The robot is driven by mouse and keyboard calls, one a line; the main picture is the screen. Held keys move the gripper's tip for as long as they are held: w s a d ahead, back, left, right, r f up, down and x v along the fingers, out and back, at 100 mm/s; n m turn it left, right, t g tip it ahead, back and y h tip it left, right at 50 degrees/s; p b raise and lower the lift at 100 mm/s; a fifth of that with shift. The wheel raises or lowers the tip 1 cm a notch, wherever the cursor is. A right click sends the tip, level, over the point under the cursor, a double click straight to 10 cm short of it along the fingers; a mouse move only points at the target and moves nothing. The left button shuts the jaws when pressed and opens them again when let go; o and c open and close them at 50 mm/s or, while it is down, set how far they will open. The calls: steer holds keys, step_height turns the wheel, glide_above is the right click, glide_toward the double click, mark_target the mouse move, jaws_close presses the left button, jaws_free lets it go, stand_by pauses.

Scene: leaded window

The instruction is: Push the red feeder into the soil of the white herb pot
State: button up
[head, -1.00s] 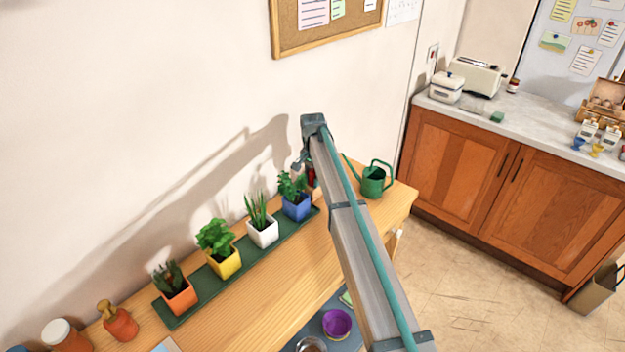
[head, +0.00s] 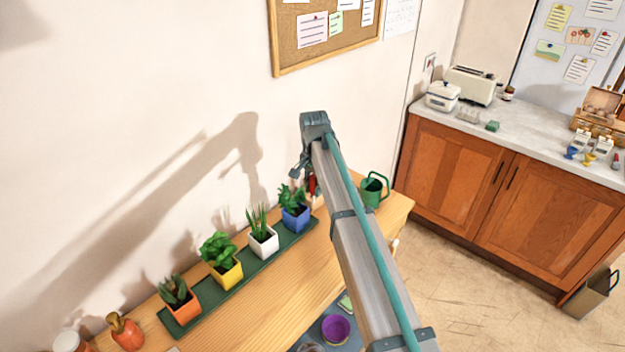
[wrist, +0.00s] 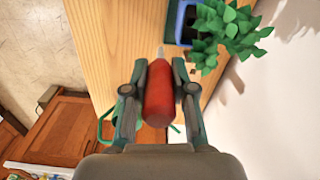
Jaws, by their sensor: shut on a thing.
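The red feeder (wrist: 160,95) is held between the two fingers of my gripper (wrist: 158,75) in the wrist view, its pale narrow tip pointing away from the palm. In the head view only a bit of the red feeder (head: 312,185) shows beside my arm, near the blue pot. The white herb pot (head: 264,244), with upright thin green leaves, stands on the green tray (head: 215,290), left of the blue pot.
The blue pot (head: 295,218) with a leafy plant stands closest to my gripper. The yellow pot (head: 228,271) and orange pot (head: 182,305) are further left on the tray. A green watering can (head: 374,190) stands at the right end of the wooden bench. The wall is close behind.

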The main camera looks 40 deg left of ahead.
step_height(320, 180, up, 7)
steer(key=s+d+p, duration=0.1)
steer(key=p, duration=0.2)
steer(key=shift+s+d, duration=0.15)
steer(key=shift+s, duration=0.1)
stand_by(0.7)
steer(key=shift+f, duration=0.15)
